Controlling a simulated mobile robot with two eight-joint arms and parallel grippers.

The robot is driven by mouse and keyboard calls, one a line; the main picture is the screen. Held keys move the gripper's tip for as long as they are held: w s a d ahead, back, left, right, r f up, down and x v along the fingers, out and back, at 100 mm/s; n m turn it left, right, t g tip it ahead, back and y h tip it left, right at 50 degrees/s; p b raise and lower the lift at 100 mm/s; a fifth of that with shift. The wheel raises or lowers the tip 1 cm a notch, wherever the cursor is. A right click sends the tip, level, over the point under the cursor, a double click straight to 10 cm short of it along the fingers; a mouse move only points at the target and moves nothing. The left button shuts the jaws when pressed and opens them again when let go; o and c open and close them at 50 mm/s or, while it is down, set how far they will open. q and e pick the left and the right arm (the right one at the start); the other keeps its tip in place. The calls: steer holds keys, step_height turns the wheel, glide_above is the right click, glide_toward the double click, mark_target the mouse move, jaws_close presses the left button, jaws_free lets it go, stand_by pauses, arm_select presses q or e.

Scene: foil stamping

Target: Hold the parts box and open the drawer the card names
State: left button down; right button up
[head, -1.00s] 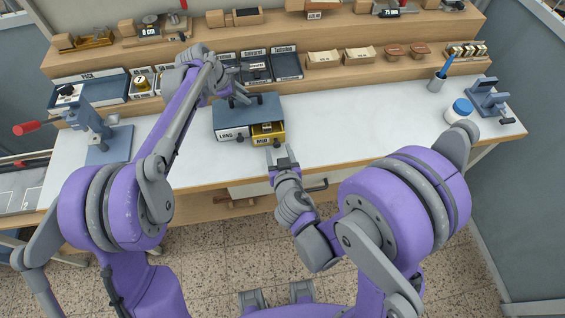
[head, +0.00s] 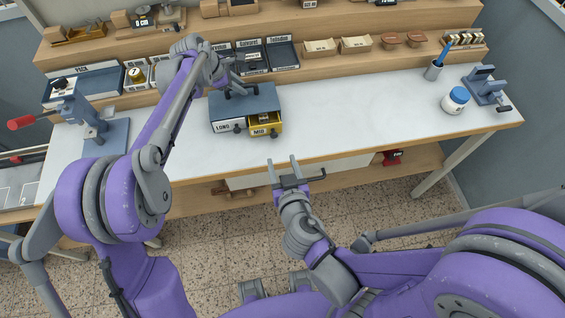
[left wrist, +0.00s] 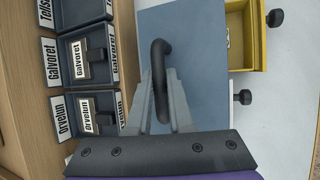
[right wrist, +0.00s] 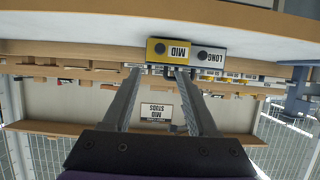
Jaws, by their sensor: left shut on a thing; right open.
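The blue-grey parts box (head: 262,98) stands on the white bench, with a white LONG drawer (head: 224,127) and a yellow MID drawer (head: 266,130) in front. The MID drawer is pulled out, and its yellow inside shows in the left wrist view (left wrist: 240,40); the LONG drawer looks closed. My left gripper (head: 233,88) is shut on the dark handle (left wrist: 160,75) on top of the box. My right gripper (head: 283,163) is open and empty, in front of the bench edge and apart from the MID knob. A card (right wrist: 156,112) reading MID STUDS shows in the right wrist view.
Labelled dark trays (head: 284,54) stand on the shelf behind the box. A blue press (head: 95,125) is at left.

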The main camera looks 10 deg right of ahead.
steer(key=m+g+h, duration=0.1)
steer(key=g+h, duration=0.1)
glide_toward(274, 133)
steer(key=shift+w+d+f, duration=0.3)
steer(key=shift+w+d, duration=0.05)
steer(key=shift+w, duration=0.25)
steer(key=shift+w+d+f, duration=0.35)
steer(key=shift+w+d, duration=0.05)
steer(key=shift+w, duration=0.2)
steer(key=w+g, duration=0.1)
steer(key=w, duration=0.1)
steer(key=w+r+g, duration=0.1)
steer(key=w, duration=0.1)
steer(key=w+m+g, duration=0.1)
steer(key=w, duration=0.1)
steer(key=shift+d+r+g, duration=0.15)
steer(key=shift+r+g, duration=0.1)
steer(key=shift+g, duration=0.05)
step_height(274, 133, up, 6)
steer(key=n+g+y, duration=0.2)
steer(key=g, duration=0.6)
steer(key=f, duration=1)
steer(key=shift+a+f, duration=0.2)
jaws_close()
